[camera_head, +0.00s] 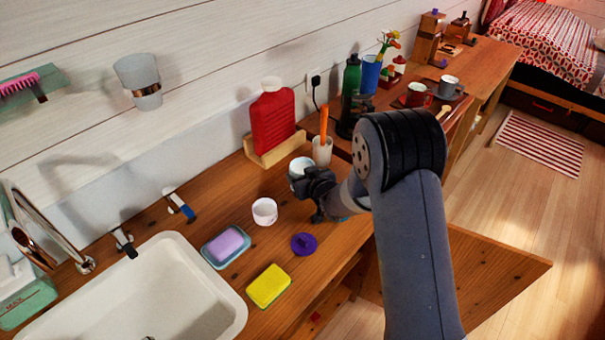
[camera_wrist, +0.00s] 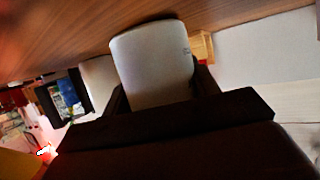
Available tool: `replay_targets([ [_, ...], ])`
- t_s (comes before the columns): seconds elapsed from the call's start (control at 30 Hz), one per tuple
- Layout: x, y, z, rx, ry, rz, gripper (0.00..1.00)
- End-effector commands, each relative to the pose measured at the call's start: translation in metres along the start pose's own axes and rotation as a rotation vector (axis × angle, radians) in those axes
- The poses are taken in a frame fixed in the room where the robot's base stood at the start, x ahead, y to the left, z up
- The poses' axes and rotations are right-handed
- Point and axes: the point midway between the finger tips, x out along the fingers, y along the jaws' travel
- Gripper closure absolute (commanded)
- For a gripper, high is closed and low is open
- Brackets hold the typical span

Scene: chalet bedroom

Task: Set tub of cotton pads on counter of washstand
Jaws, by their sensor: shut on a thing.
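My gripper (camera_head: 312,186) is shut on a white tub, which I take to be the tub of cotton pads (camera_head: 300,167). The tub is over the wooden counter (camera_head: 200,215) of the washstand, near the red bottle. In the wrist view the tub (camera_wrist: 155,62) sits between the two dark fingers, with its end close to the wood. I cannot tell whether it touches the counter. The gripper hides part of it in the head view.
A small white cup (camera_head: 264,211), a purple knobbed item (camera_head: 304,244), a soap dish (camera_head: 226,247) and a yellow sponge (camera_head: 268,286) stand nearby. A red bottle (camera_head: 272,115) and a holder with an orange brush (camera_head: 322,150) are behind. The sink (camera_head: 140,295) is at left.

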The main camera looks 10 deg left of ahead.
Motion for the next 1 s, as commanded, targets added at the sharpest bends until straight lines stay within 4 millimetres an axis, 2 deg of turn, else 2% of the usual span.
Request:
replay_targets([
  [0.33,0.0016,0.0001,0.0026,0.0,0.003,0.0,0.76],
  [0.37,0.0014,0.0001,0.0028,0.0,0.002,0.0,0.43],
  [0.6,0.0009,0.0,0.0017,0.0,0.001,0.0,0.23],
  [1.0,-0.0021,0.0002,-0.0023,0.0,0.001,0.0,0.22],
])
